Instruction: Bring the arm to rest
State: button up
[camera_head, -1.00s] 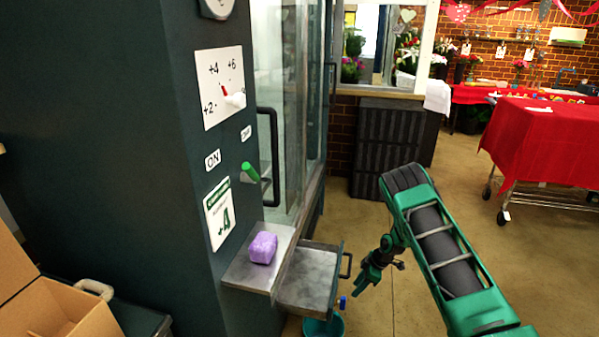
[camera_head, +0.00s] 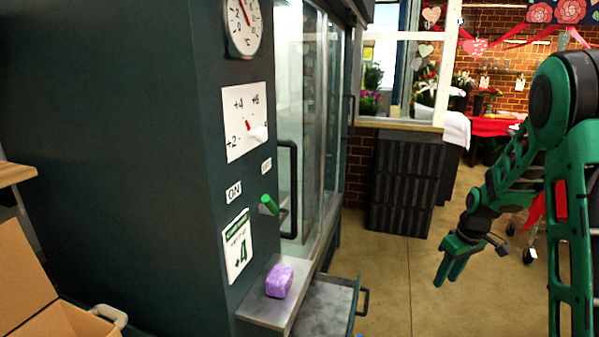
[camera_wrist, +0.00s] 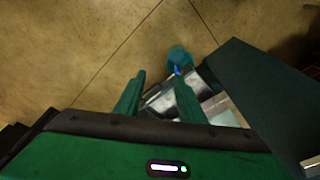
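My green arm (camera_head: 575,190) is bent at the right of the head view, its elbow high and its forearm sloping down to the left. My gripper (camera_head: 448,278) hangs in free air right of the cooler, fingers pointing down. In the wrist view my gripper (camera_wrist: 158,90) has its two fingers apart, with nothing held between them. The floor and the cooler's metal drawer show beyond the fingers.
The dark cooler (camera_head: 150,150) fills the left, with a purple block (camera_head: 279,281) on its metal shelf. An open drawer (camera_head: 325,308) sticks out below. Black crates (camera_head: 405,185) stand behind. A teal bucket (camera_wrist: 178,55) is on the floor. A cardboard box (camera_head: 40,300) is at lower left.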

jog(key=s+d+r+m, duration=0.1)
jog(key=s+r+m, duration=0.3)
jog(key=s, duration=0.5)
jog(key=s+r+m, duration=0.1)
jog(key=s+r, duration=0.6)
jog(key=s, duration=0.2)
jog(key=s+a+r+m+g, duration=0.1)
jog(key=s+m, duration=0.4)
jog(key=s, duration=1.4)
jog(key=shift+a+r+m+g+h, duration=0.3)
jog(key=shift+a+r+g+h, duration=0.15)
jog(key=shift+a, duration=0.1)
jog(key=shift+c, duration=0.6)
jog(key=shift+w, duration=0.1)
